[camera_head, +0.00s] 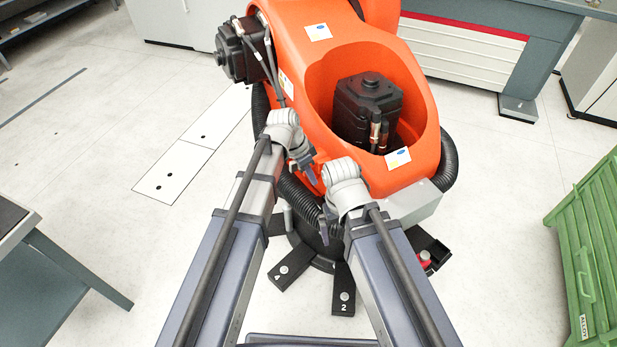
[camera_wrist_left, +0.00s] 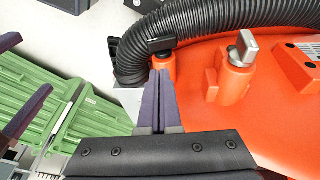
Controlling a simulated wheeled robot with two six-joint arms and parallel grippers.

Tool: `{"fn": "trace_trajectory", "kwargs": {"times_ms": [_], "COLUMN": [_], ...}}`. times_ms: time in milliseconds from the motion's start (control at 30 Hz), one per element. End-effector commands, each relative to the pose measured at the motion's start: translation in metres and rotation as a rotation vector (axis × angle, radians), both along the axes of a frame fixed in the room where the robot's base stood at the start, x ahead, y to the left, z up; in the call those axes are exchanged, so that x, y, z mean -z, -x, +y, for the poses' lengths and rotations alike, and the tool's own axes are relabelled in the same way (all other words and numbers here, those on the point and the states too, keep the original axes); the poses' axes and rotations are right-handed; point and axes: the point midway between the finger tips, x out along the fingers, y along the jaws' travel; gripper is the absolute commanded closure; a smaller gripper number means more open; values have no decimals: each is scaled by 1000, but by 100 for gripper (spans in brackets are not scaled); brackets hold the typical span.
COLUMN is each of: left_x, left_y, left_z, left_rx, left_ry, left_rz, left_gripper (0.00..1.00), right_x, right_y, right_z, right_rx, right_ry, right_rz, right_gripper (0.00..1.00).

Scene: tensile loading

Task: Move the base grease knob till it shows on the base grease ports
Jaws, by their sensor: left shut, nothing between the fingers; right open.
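The orange robot arm (camera_head: 300,70) fills the upper middle of the head view. In the left wrist view, a grey metal knob (camera_wrist_left: 248,47) sits on an orange post on the orange surface. A second orange post (camera_wrist_left: 163,66) with a dark top stands left of it, beside the black hose. I cannot tell which of these is the base grease knob or a port. My left gripper (camera_head: 312,178) is shut and empty; its fingertips (camera_wrist_left: 159,76) overlap the lower part of the second post, contact unclear. My right gripper (camera_head: 326,228) is open and empty, lower down; its fingers (camera_wrist_left: 22,100) show at the left edge.
A black corrugated hose (camera_wrist_left: 200,28) curves close around the posts. A dark base with numbered feet (camera_head: 343,290) stands below my grippers. A green crate (camera_head: 590,240) is at right and a grey table (camera_head: 50,255) at left.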

Motion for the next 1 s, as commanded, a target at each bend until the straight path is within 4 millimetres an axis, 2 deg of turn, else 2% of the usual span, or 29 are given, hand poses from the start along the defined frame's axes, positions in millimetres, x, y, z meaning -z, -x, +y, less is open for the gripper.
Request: {"fn": "trace_trajectory", "kwargs": {"times_ms": [33,367,500,700,1000], "left_x": [16,62,79,91,90], "left_y": [-1,-4,3,6,7], "left_z": [-3,-17,-19,-22,-22], "left_rx": [0,1,0,0,0], "left_ry": [0,0,-1,-1,0], "left_rz": [0,0,1,1,0], "left_gripper": [100,100,100,100,100], "right_x": [15,62,79,91,90], "right_y": [0,0,0,0,0], "right_z": [0,0,0,0,0], "right_rx": [0,0,0,0,0], "right_ry": [0,0,0,0,0], "right_rz": [0,0,0,0,0], "right_gripper": [0,0,0,0,0]}}
